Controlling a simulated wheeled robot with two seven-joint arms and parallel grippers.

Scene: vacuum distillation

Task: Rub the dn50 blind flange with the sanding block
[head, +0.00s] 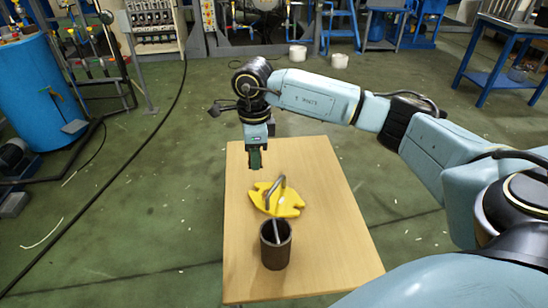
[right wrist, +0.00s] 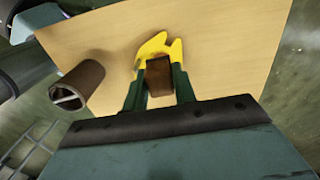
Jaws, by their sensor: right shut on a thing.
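My right gripper (head: 255,164) hangs pointing down over the far left part of the wooden table. In the right wrist view its dark green fingers are shut on a brown block (right wrist: 159,76), which looks like the sanding block. In the head view the block is hard to make out. A yellow piece (head: 290,205) with a grey curved bar rising from it lies on the table, nearer me than the gripper. In the right wrist view the yellow piece (right wrist: 153,47) shows beyond the block; contact cannot be told. I cannot clearly identify the DN50 blind flange. My left gripper is out of view.
A dark brown open cylinder (head: 275,246) with a grey bar inside stands on the near left part of the wooden table (head: 333,248). The table's right side is clear. A blue tank (head: 40,90) and a blue bench (head: 500,55) stand away from the table.

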